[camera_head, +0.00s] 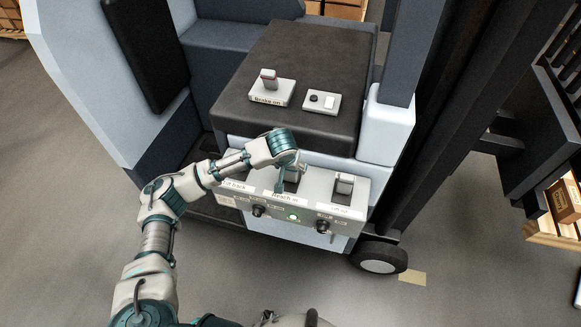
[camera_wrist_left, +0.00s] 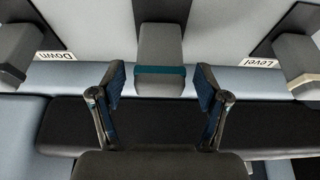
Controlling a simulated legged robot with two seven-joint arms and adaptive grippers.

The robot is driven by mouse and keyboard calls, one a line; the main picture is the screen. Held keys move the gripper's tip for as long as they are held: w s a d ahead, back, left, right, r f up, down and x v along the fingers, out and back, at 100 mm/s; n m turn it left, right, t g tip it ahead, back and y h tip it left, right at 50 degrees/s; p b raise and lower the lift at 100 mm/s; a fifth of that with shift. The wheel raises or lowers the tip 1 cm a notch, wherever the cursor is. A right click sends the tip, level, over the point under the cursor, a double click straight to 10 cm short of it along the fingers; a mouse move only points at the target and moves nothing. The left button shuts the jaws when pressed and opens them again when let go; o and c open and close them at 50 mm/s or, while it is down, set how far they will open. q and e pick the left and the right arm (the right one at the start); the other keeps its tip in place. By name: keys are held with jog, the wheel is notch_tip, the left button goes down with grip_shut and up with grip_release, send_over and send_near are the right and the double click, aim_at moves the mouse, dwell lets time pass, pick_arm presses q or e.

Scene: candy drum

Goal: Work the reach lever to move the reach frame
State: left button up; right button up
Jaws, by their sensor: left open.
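The reach lever (camera_wrist_left: 159,48) is a grey block-shaped handle with a teal band in the wrist view. Its end shows between the two spread fingers of my left gripper (camera_wrist_left: 160,84), with a visible gap on each side. In the head view my left gripper (camera_head: 291,176) is over the middle of the control panel (camera_head: 272,198), above a label that reads "Reach in" (camera_head: 285,196). There it partly hides the reach lever (camera_head: 294,173). My left gripper is open and holds nothing. My right gripper is not in view. The reach frame cannot be clearly made out.
Another lever (camera_head: 344,184) stands to the right on the panel; neighbouring levers flank the reach lever in the wrist view. Round knobs (camera_head: 258,211) and a green-lit button (camera_head: 293,217) sit on the front face.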

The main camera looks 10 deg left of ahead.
pick_arm(q)
jog(key=v, duration=1)
jog(key=shift+r, duration=0.3)
